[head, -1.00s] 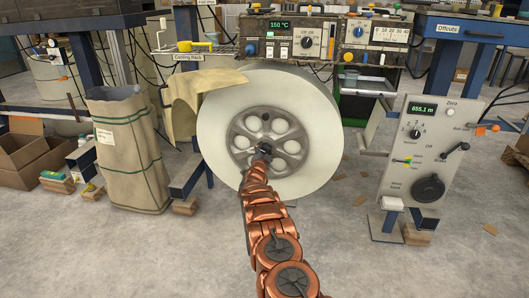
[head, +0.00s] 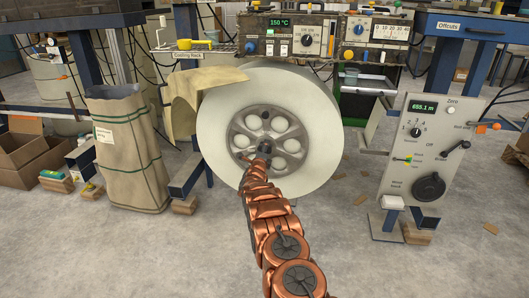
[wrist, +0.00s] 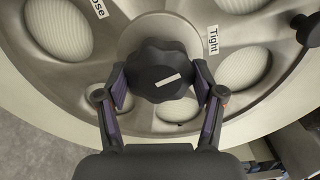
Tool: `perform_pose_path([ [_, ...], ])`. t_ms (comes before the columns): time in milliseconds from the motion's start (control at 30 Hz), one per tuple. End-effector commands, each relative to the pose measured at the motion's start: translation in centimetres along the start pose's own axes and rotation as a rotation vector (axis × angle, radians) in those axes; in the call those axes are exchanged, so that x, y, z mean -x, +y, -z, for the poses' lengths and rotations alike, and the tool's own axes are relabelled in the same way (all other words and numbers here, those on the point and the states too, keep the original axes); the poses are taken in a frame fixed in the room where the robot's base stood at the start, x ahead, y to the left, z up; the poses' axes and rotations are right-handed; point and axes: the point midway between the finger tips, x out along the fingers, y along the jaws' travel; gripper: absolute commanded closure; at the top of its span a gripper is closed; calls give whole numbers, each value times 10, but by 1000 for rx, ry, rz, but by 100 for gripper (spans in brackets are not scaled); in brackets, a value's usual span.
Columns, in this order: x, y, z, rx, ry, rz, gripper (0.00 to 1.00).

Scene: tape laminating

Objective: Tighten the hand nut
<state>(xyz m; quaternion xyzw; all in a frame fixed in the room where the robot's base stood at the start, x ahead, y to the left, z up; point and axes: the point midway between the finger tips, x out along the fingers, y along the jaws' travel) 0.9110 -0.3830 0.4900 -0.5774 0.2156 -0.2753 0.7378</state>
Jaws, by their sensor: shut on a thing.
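The hand nut (wrist: 162,70) is a black lobed knob with a white mark on its face, at the hub of the metal wheel plate. My gripper (wrist: 160,84) has one finger on each side of the nut, shut on it, in the wrist view. A "Tight" label (wrist: 213,40) is at the upper right of the nut, and a label ending in "ose" (wrist: 99,8) is at the upper left. In the head view my arm reaches the hub and hides most of the nut and my gripper (head: 258,160). The large pale roll (head: 325,130) surrounds the plate.
A control panel (head: 430,150) stands on the right, with dials and a crank. A tall paper sack (head: 130,160) and cardboard boxes (head: 30,155) are on the left. A brown sheet (head: 205,85) hangs by the roll's upper left.

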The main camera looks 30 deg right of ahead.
Motion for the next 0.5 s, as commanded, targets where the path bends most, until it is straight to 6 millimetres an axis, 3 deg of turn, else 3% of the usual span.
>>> perform_pose_path([
  [500,0,0,0,-229,-1,1,67],
])
